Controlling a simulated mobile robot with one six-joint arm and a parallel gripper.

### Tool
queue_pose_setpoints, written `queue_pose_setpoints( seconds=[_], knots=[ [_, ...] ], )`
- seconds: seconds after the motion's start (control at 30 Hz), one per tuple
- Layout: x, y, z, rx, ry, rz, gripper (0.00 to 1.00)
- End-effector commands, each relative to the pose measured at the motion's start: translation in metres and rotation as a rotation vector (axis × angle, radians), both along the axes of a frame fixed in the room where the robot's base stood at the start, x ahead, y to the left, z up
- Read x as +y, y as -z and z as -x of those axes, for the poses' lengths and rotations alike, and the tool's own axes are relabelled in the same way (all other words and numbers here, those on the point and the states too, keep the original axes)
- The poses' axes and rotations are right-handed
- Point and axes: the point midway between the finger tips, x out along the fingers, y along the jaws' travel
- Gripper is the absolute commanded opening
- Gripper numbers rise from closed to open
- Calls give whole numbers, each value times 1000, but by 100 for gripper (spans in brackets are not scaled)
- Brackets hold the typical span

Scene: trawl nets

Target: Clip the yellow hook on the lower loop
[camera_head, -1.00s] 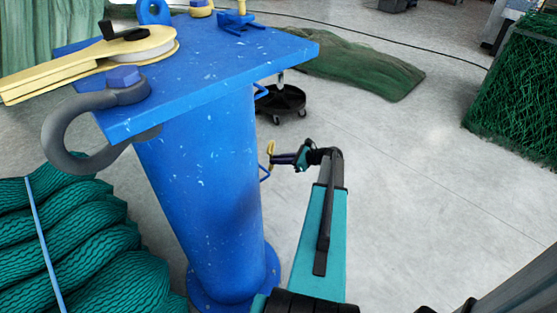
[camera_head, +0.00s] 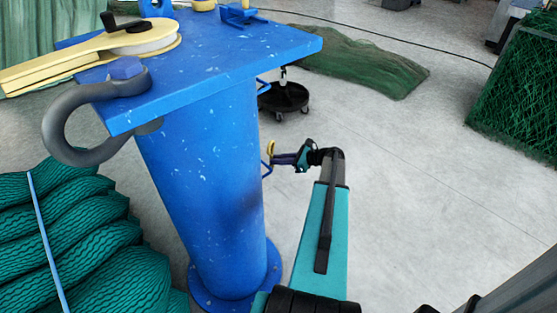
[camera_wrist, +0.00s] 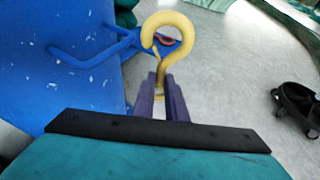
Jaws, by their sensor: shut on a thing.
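The yellow hook (camera_wrist: 167,30) stands up from my gripper (camera_wrist: 161,82), whose purple fingers are shut on its shank in the wrist view. In the head view the hook (camera_head: 270,149) shows small beside the blue post, with my gripper (camera_head: 277,160) to its right. The lower loop (camera_wrist: 95,60) is a bent blue rod on the post. Its outer end meets the hook's open bend in the picture; I cannot tell whether it sits inside. The lower loop (camera_head: 267,169) is just below the hook in the head view. A small reddish part (camera_wrist: 163,40) shows within the bend.
The blue post (camera_head: 205,180) carries a top plate (camera_head: 225,60) with a grey shackle (camera_head: 55,125). An upper loop (camera_head: 263,83) sticks out under the plate. A black wheeled dolly (camera_head: 284,98) stands behind.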

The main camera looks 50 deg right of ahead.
Motion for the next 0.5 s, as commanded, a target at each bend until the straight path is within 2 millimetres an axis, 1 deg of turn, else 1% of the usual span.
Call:
queue_pose_setpoints(
  seconds=[0.5],
  knots=[
    [13, -1, 5, -2, 1, 0, 0]
  ],
)
